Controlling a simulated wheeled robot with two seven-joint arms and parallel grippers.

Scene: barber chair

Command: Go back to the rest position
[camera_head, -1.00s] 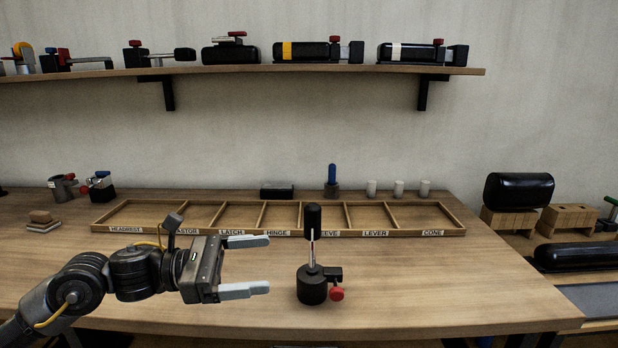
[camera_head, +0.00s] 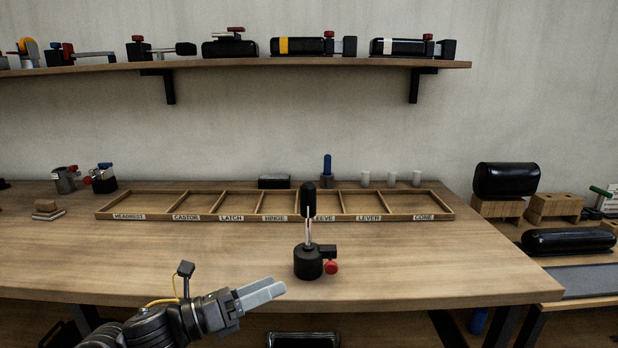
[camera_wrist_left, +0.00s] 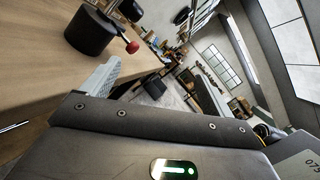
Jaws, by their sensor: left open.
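My left gripper (camera_head: 262,294) is low in the head view, in front of the table's front edge, its fingers pointing right. It is open and holds nothing; seen nearly edge-on, the fingers overlap in the head view. One grey finger shows in the left wrist view (camera_wrist_left: 98,80). A black upright device with a round base, a thin metal rod, a black top and a red knob (camera_head: 309,258) stands on the table, apart from the gripper. Its base also shows in the left wrist view (camera_wrist_left: 88,32). My right gripper is not in view.
The wooden workbench (camera_head: 400,275) has clear room around the device. A labelled divided tray (camera_head: 275,217) lies behind it. Small fixtures stand along the back. A wall shelf (camera_head: 230,65) holds several parts.

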